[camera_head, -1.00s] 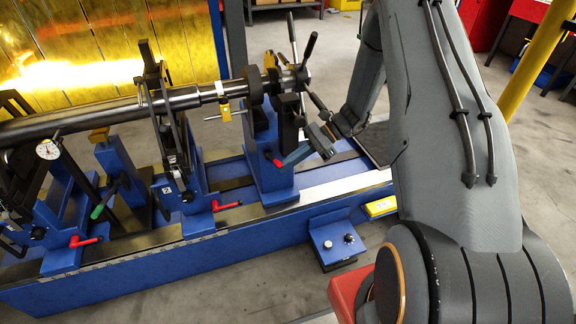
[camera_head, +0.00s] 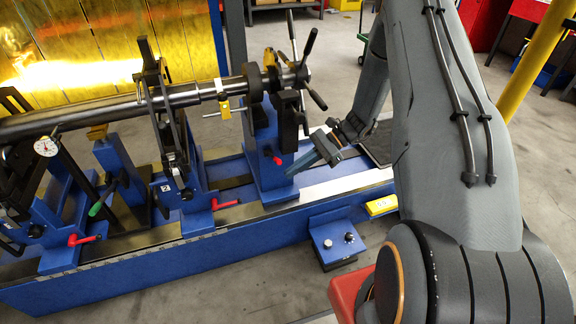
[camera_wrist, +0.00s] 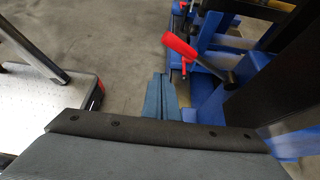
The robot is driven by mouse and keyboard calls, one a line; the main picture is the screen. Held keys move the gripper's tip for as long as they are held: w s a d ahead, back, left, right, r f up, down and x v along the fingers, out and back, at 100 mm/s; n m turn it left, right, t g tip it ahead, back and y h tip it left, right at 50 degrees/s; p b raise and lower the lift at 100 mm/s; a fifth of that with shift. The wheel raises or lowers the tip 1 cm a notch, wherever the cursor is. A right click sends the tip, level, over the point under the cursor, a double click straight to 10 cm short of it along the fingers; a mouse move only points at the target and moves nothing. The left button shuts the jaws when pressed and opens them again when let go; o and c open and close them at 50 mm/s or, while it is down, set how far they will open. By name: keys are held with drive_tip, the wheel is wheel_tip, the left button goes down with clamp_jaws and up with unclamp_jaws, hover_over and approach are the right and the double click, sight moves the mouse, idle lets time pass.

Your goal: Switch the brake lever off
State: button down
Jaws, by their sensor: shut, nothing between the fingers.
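A short lever with a red grip (camera_head: 274,158) sits on the blue pedestal (camera_head: 270,140) below the spoked end of the shaft; no label shows whether it is the brake lever. In the wrist view a red grip (camera_wrist: 192,55) on a dark hub stands just beyond my fingers and to their right. My gripper (camera_head: 290,171) is shut and empty, its blue-grey fingers reaching toward the pedestal from the right, a little below the red grip. In the wrist view the gripper (camera_wrist: 168,98) shows a gap to the grip; contact cannot be seen.
More red-handled levers (camera_head: 226,204) (camera_head: 84,240) and a green handle (camera_head: 100,204) are on stands to the left. Black spokes (camera_head: 309,44) stick out above my gripper.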

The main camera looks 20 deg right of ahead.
drive_tip(key=w+v, duration=0.2)
drive_tip(key=v, duration=0.6)
drive_tip(key=shift+d, duration=0.35)
drive_tip(key=shift+s, duration=0.1)
